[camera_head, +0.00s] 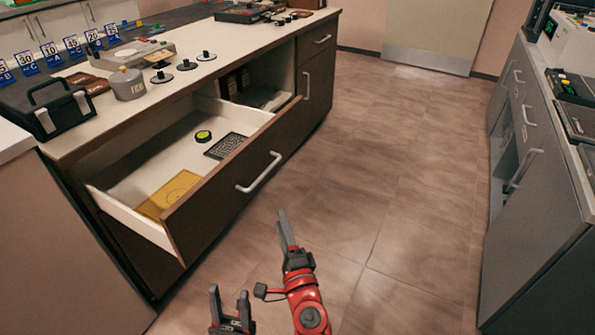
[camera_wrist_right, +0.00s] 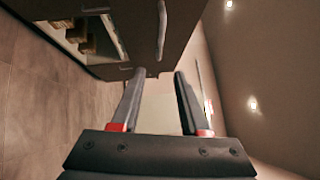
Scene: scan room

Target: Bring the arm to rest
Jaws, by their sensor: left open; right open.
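My right gripper (camera_head: 284,228) is over the floor in front of the open drawer, on a red and black arm. In the right wrist view its two fingers (camera_wrist_right: 158,75) are apart with nothing between them. My left gripper (camera_head: 230,302) is low at the bottom edge of the head view, with its dark prongs apart and empty. Most of the left arm is out of the picture.
An open drawer (camera_head: 225,188) juts from the left counter (camera_head: 150,99), holding a yellow plate (camera_head: 167,194), a dark grid plate (camera_head: 226,146) and a round yellow-black item (camera_head: 203,136). A grey cabinet (camera_head: 528,190) stands at right. The floor (camera_head: 400,170) between is clear.

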